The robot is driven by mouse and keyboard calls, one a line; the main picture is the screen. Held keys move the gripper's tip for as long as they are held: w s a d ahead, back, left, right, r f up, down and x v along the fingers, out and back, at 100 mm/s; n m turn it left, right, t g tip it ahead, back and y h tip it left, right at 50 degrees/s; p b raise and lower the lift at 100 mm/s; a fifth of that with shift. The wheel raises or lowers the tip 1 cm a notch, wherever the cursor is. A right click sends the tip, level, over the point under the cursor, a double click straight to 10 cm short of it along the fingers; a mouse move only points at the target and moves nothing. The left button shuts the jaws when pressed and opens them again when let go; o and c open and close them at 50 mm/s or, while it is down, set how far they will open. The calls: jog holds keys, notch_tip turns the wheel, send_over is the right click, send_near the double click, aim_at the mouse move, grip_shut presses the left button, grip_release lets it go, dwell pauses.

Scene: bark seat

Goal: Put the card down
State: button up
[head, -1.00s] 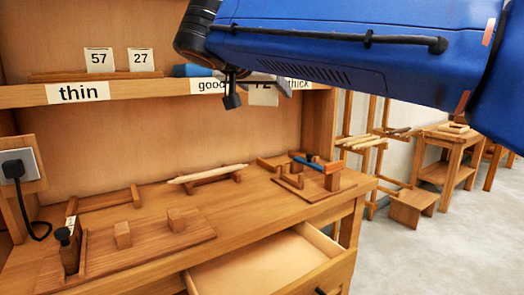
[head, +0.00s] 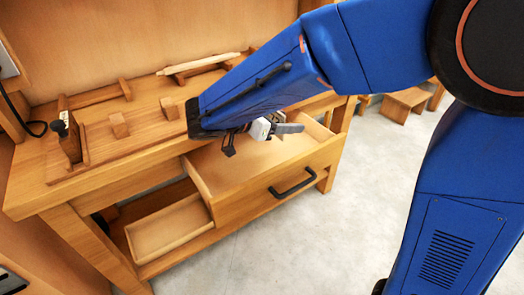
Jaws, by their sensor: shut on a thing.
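My gripper (head: 258,136) shows in the head view at the end of my blue arm, which reaches in from the upper right. It is shut on the card (head: 262,128), a small white piece seen partly between the dark finger and the grey finger. Any number on the card cannot be read now. In the picture the gripper lies over the open drawer (head: 213,172) of the wooden bench; its height above the drawer is hard to tell. My arm hides part of the bench top behind it.
The bench top (head: 102,150) carries a board with blocks and an upright tool (head: 68,136) at the left. A pale stick (head: 198,64) rests at the back. A shallow wooden tray (head: 168,228) sits below. The floor in front is clear.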

aim_at(283, 155)
jog(key=shift+f, duration=4.8)
jog(key=shift+f, duration=0.1)
jog(key=o, duration=1)
jog(key=shift+c, duration=0.2)
jog(key=shift+o, duration=0.2)
jog(key=shift+s+a+r, duration=0.1)
jog(key=shift+a+r, duration=0.05)
jog(key=shift+r, duration=0.05)
jog(key=shift+v, duration=3.55)
